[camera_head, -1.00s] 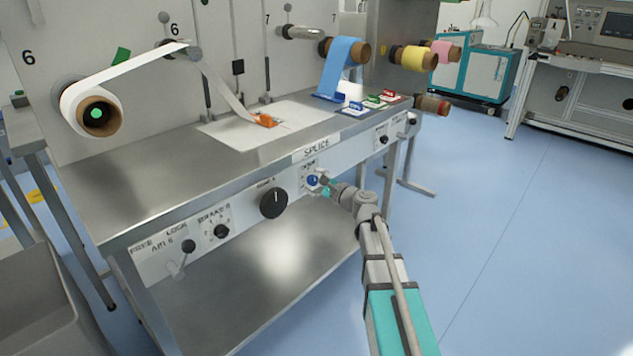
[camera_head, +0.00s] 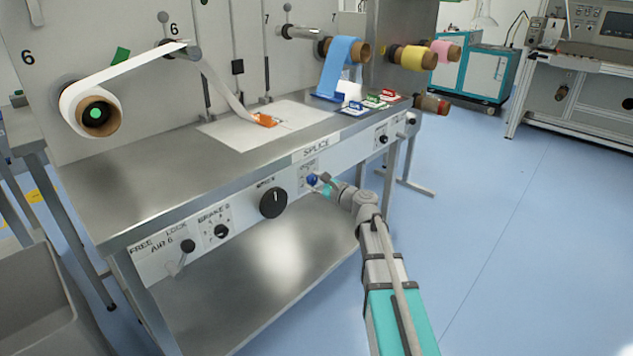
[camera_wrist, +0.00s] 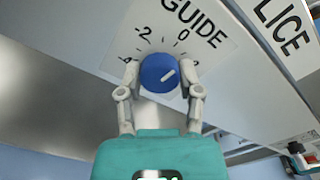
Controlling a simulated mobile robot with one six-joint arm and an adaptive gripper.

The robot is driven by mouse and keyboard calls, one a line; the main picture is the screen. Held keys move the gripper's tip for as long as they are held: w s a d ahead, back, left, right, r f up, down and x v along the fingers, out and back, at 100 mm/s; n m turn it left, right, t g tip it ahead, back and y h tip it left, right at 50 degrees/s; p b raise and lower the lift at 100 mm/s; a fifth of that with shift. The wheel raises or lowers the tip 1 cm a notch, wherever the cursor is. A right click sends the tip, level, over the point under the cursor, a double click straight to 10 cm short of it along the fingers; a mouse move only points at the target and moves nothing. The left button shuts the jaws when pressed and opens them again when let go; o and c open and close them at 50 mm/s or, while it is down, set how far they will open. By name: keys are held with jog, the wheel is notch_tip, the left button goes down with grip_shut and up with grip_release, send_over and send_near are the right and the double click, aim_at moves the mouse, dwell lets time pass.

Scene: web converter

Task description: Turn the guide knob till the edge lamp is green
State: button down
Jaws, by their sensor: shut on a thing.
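The blue guide knob (camera_wrist: 154,70) sits on the front panel under the word GUIDE, with a printed scale (camera_wrist: 143,31) around it. Its white pointer mark slants up and to the right in the wrist view. My gripper (camera_wrist: 160,78) is shut on the knob, one finger on each side of it. In the head view the knob (camera_head: 312,180) is small, with my gripper (camera_head: 318,183) at it from the right. I cannot make out an edge lamp in either view.
A large black knob (camera_head: 273,203) and smaller black knobs (camera_head: 221,232) are on the panel to the left. A steel table (camera_head: 150,180) above holds a white splice plate (camera_head: 225,128). A white web roll (camera_head: 75,105) is at left. Blue floor is clear at right.

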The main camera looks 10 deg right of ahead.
jog(key=shift+w+r+m, duration=0.1)
jog(key=shift+w+m, duration=0.1)
jog(key=shift+m, duration=2)
jog(key=shift+c, duration=1.3)
grip_release()
jog(key=shift+s, duration=0.1)
jog(key=shift+s, duration=0.1)
jog(key=shift+s+d, duration=0.2)
jog(key=shift+s, duration=0.1)
jog(key=v, duration=1.1)
